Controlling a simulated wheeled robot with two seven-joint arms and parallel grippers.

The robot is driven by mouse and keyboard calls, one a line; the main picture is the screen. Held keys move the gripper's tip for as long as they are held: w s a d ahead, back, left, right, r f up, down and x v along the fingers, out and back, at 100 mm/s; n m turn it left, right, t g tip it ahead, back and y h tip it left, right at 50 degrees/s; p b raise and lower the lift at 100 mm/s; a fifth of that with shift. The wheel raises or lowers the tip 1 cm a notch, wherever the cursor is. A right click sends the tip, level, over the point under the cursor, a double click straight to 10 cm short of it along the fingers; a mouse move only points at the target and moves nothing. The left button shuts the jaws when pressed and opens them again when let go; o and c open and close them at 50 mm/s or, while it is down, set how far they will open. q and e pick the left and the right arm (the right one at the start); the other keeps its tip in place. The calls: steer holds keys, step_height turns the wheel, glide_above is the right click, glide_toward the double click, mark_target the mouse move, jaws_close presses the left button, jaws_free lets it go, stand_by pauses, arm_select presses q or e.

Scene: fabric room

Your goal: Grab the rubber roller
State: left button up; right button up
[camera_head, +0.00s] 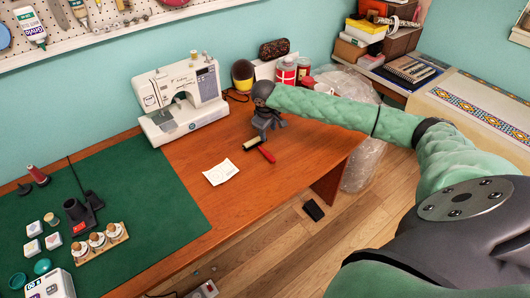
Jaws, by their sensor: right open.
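The rubber roller (266,154) lies on the brown wooden table. It has a pale roller head and a red handle. The handle points toward the table's right front edge. My right gripper (268,130), dark grey at the end of a green-sleeved arm, is just behind the roller as seen from the head. It looks open, and nothing shows between its fingers. Its exact height above the table is hard to tell. My left gripper is not in view.
A white sewing machine (182,100) stands left of my right gripper. A white paper (221,172) lies left of the roller. Red-and-white cans (286,72) stand behind. A green mat (135,185) with small items covers the left side. The table's front right is clear.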

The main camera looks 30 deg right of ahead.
mark_target(269, 154)
steer(key=f, duration=0.1)
steer(key=s+f+m, duration=0.1)
steer(key=m+g+y, duration=0.1)
steer(key=shift+s+d+f, duration=0.15)
steer(key=shift+d+f, duration=0.1)
steer(key=shift+f, duration=0.15)
steer(key=shift+a+f+m+y, duration=0.2)
steer(key=shift+a+m+y, duration=0.2)
steer(key=shift+m, duration=0.1)
steer(key=shift+s+f, duration=0.1)
steer(key=shift+f, duration=0.1)
step_height(269, 154, down, 2)
steer(key=shift+f+p, duration=0.1)
steer(key=shift+p, duration=0.4)
step_height(269, 154, down, 4)
steer(key=shift+a+r+p, duration=0.1)
steer(key=shift+r+p, duration=0.15)
steer(key=shift+p, duration=0.85)
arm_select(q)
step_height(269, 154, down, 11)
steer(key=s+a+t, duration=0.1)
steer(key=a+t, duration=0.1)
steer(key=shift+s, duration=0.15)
arm_select(e)
steer(key=shift+f, duration=0.75)
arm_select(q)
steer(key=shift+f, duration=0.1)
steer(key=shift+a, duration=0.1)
arm_select(e)
steer(key=c, duration=1)
